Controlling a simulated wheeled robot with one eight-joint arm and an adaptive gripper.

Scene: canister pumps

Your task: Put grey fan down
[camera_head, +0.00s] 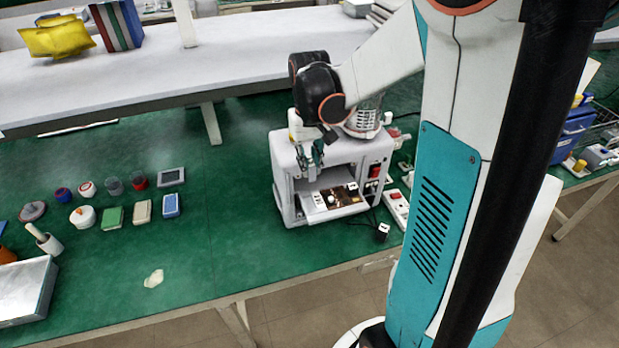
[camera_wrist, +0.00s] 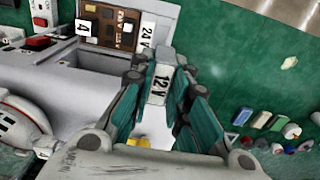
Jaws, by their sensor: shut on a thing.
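My gripper (camera_head: 314,155) points down over the front left of a grey-white housing (camera_head: 288,190). In the wrist view, my gripper (camera_wrist: 160,72) is shut on a small grey piece with a white "12 V" label (camera_wrist: 158,84), which I take for the grey fan. The piece sits between the teal fingers, and much of it is hidden by them. The housing has an open front with a pulled-out tray (camera_head: 317,207) holding brown and dark parts. In the wrist view a "24 V" label (camera_wrist: 146,32) shows on the housing beyond the fingertips.
A wire-caged cylinder (camera_head: 364,117) stands on top of the housing. A power strip (camera_head: 396,207) and cables lie at its right. Several small containers (camera_head: 112,216) stand on the green bench to the left. The bench between them and the housing is clear.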

